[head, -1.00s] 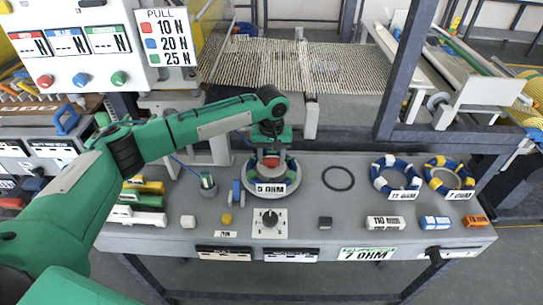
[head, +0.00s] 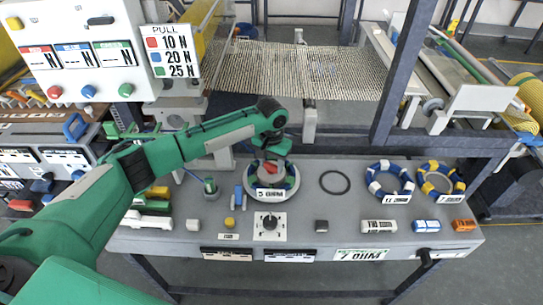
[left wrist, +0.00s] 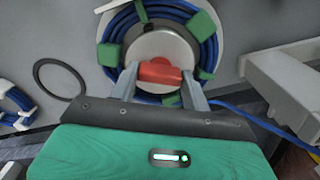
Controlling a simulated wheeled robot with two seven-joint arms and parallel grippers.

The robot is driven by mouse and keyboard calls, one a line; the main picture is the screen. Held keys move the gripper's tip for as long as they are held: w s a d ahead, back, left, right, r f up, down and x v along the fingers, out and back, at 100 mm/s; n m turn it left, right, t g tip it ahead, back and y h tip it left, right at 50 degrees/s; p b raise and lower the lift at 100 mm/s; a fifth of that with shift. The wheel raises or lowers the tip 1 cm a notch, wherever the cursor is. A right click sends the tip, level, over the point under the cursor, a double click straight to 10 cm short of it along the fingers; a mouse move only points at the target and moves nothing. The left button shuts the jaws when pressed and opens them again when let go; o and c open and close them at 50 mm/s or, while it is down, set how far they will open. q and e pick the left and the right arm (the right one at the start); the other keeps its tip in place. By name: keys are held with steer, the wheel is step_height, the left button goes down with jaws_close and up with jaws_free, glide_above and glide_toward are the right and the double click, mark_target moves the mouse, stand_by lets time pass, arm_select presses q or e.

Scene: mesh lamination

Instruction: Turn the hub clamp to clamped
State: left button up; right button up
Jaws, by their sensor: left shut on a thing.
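The hub clamp's red handle (head: 270,168) sits on top of the round hub at the middle back of the grey bench. In the left wrist view the red handle (left wrist: 159,71) lies across the grey hub (left wrist: 160,46). A blue cable coil with green wraps (left wrist: 209,45) lies around the hub, with a tag (head: 270,194) on its front side. My left gripper (head: 271,163) reaches down onto the hub. Its two fingers (left wrist: 161,84) are shut on the red handle, one at each side. My right gripper is not in view.
A black ring (head: 335,182) and two wrapped coils (head: 390,181) (head: 441,182) lie to the right on the bench. A black dial on a white plate (head: 269,222) and small blocks stand in front. A woven mesh (head: 300,72) hangs behind.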

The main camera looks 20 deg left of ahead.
arm_select(q)
steer(key=m+p, duration=0.2)
steer(key=shift+r+m, duration=0.2)
steer(key=shift+m, duration=0.2)
steer(key=m+p, duration=0.1)
steer(key=m, duration=0.2)
steer(key=shift+m+p, duration=0.3)
steer(key=m+p, duration=0.1)
steer(key=m, duration=0.2)
steer(key=shift+f+m, duration=0.1)
steer(key=shift+m, duration=1.5)
steer(key=o, duration=1)
